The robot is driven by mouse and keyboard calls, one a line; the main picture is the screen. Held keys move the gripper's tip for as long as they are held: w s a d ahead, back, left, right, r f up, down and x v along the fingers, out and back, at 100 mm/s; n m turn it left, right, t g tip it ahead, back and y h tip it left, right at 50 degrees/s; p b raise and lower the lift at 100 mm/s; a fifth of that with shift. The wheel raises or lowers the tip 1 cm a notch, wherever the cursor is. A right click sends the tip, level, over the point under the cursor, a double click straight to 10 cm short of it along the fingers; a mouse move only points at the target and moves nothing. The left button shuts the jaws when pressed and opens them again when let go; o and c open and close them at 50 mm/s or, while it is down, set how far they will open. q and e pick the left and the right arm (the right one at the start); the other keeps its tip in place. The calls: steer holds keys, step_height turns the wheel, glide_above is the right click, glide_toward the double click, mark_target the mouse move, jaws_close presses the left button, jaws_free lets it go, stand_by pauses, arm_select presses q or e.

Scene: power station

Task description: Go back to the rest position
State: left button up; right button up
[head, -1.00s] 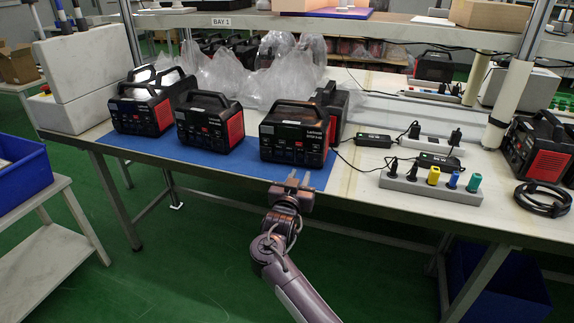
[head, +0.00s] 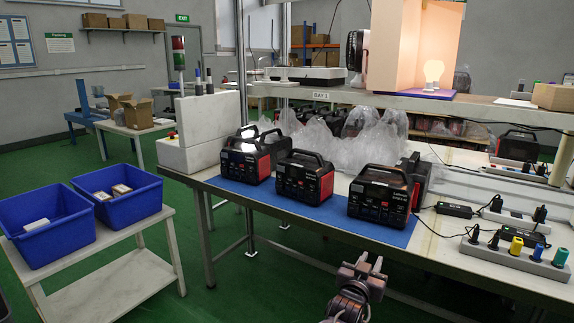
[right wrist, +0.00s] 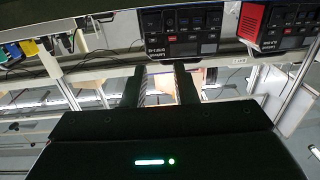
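My right gripper (head: 370,262) is low in the head view, in front of the bench's front edge. Its two fingers stand apart with nothing between them; they also show in the right wrist view (right wrist: 160,85). Black and red power stations stand on the blue mat (head: 262,198): a right one (head: 378,195), a middle one (head: 303,180) and a left one (head: 246,163). The gripper is apart from all of them. The right wrist view shows a power station (right wrist: 182,32) upside down beyond the fingers. My left gripper is not in view.
Two blue bins (head: 48,250) (head: 112,210) stand on a side table (head: 140,265) at the left. A power strip (head: 515,262) with coloured plugs lies on the bench at the right. A shelf (head: 440,105) runs above the bench. The green floor before the bench is open.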

steer(key=s+a+f+n+g+y, duration=0.1)
steer(key=s+f+n+g+y, duration=0.1)
steer(key=s+f, duration=0.75)
steer(key=s+f+n+g+y, duration=0.25)
steer(key=s+f, duration=0.25)
steer(key=f, duration=0.9)
steer(key=s+a+f+n+g+y, duration=0.1)
steer(key=s+f+g+y, duration=0.2)
steer(key=s+f, duration=0.6)
steer(key=s+f+n+g+y, duration=0.15)
steer(key=s+f, duration=0.25)
steer(key=s, duration=0.4)
steer(key=s+f+n+g, duration=0.1)
steer(key=s+f+g, duration=0.2)
steer(key=s+f, duration=0.3)
steer(key=s+f+n+g, duration=0.1)
steer(key=s+f+g, duration=0.15)
steer(key=s, duration=0.65)
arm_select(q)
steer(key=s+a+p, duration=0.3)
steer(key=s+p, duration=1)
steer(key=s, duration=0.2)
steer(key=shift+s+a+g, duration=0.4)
arm_select(e)
steer(key=s+d, duration=0.3)
steer(key=s, duration=1.2)
steer(key=shift+d+f, duration=0.2)
steer(key=shift+f, duration=0.25)
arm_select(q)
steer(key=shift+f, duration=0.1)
